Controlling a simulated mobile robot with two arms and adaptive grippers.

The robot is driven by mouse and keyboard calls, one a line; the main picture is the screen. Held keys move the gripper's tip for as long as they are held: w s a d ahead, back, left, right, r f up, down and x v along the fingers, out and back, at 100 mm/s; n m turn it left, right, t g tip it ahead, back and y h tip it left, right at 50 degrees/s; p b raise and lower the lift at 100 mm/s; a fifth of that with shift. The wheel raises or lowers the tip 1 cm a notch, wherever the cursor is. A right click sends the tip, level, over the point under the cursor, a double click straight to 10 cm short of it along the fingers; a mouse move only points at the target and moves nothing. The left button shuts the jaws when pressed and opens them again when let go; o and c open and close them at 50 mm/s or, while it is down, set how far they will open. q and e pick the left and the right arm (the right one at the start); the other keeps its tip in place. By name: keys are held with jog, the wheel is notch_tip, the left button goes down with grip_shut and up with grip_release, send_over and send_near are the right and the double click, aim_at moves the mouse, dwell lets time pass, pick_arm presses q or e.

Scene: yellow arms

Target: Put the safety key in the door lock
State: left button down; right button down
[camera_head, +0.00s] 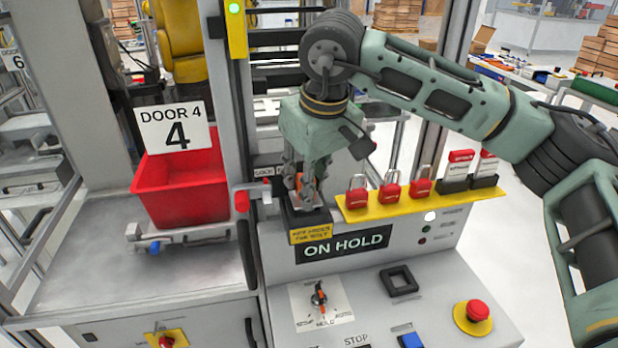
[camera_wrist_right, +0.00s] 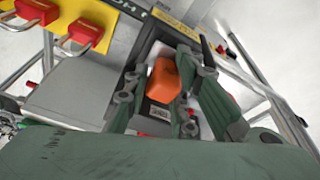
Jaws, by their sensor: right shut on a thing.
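My right gripper (camera_head: 304,190) points down and is shut on the orange safety key (camera_head: 299,181). The key is at a black holder (camera_head: 309,218) behind a yellow label; I cannot tell how far it sits in the holder. In the right wrist view, the orange key head (camera_wrist_right: 164,80) is between the fingers of my right gripper (camera_wrist_right: 165,92). The door lock appears to be the grey bolt unit (camera_head: 256,190) with a red knob, left of the gripper, beside the door post. My left gripper is out of view.
A yellow shelf (camera_head: 437,199) with several red padlocks stands close right of the gripper. Below are an ON HOLD sign (camera_head: 346,243), a rotary switch (camera_head: 319,299) and a red stop button (camera_head: 477,310). A red bin (camera_head: 183,190) with a DOOR 4 sign is at left.

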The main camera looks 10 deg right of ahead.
jog(key=c, duration=1.4)
grip_release()
jog(key=v, duration=1.1)
jog(key=shift+r, duration=0.45)
jog(key=shift+s, duration=0.15)
